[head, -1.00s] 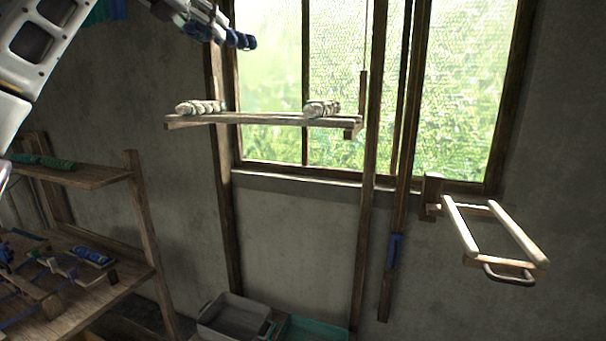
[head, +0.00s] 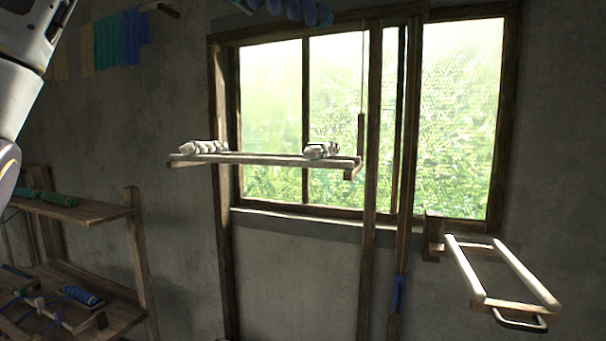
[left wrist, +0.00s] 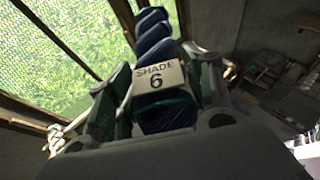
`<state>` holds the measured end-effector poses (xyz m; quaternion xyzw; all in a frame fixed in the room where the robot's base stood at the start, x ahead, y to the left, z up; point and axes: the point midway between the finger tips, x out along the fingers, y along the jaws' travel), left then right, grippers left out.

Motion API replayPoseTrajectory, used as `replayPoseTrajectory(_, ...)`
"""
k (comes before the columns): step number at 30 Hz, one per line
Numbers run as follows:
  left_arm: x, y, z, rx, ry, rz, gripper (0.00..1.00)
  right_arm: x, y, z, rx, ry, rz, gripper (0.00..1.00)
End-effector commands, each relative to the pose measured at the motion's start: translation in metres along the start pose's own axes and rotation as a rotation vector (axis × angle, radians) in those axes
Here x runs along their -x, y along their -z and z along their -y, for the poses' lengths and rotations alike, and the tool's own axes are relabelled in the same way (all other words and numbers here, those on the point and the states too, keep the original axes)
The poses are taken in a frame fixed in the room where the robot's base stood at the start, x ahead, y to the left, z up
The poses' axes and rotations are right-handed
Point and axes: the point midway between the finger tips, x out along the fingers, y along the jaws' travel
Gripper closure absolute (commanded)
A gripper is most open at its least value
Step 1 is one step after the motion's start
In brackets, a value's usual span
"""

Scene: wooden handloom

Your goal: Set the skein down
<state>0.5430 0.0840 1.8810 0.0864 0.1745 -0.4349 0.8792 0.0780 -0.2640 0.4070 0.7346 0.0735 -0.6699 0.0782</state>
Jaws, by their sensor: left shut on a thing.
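A dark blue twisted skein (left wrist: 155,45) with a white tag reading "SHADE 6" is held between the fingers of my left gripper (left wrist: 158,92) in the left wrist view. The fingers are shut on it, one on each side. In the head view the lower part of the blue skein (head: 290,8) shows at the top edge, high above the window shelf; the left gripper itself is out of that frame. The wooden shelf (head: 265,159) carries a pale skein (head: 204,147) at its left end and another pale skein (head: 321,151) near its right end. My right gripper is not in view.
The shelf between the two pale skeins is bare. Upright posts (head: 371,200) stand before the window. A wooden frame with pale rails (head: 515,270) juts out at the right. A lower-left rack (head: 80,208) holds green skeins (head: 58,199). Coloured cloth strips (head: 120,40) hang upper left.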

Motion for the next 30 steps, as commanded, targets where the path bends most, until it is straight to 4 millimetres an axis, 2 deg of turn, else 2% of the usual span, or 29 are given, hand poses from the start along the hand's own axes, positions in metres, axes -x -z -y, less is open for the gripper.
replayPoseTrajectory(1, 0.006, -0.002, 0.016, -0.012, 0.022, 0.001, 0.76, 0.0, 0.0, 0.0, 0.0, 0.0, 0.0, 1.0)
replayPoseTrajectory(3, 0.012, -0.002, 0.036, -0.026, 0.056, 0.001, 0.76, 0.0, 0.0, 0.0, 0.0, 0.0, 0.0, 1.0)
replayPoseTrajectory(6, 0.018, 0.002, 0.055, -0.041, 0.094, 0.0, 0.76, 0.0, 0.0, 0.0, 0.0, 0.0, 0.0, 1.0)
replayPoseTrajectory(12, 0.022, 0.017, 0.079, -0.066, 0.159, -0.001, 0.76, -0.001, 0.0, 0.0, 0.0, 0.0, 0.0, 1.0)
replayPoseTrajectory(21, 0.023, 0.049, 0.09, -0.091, 0.224, 0.0, 0.76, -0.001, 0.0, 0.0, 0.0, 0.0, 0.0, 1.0)
replayPoseTrajectory(30, 0.018, 0.086, 0.082, -0.101, 0.249, 0.0, 0.76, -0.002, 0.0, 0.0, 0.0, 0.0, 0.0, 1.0)
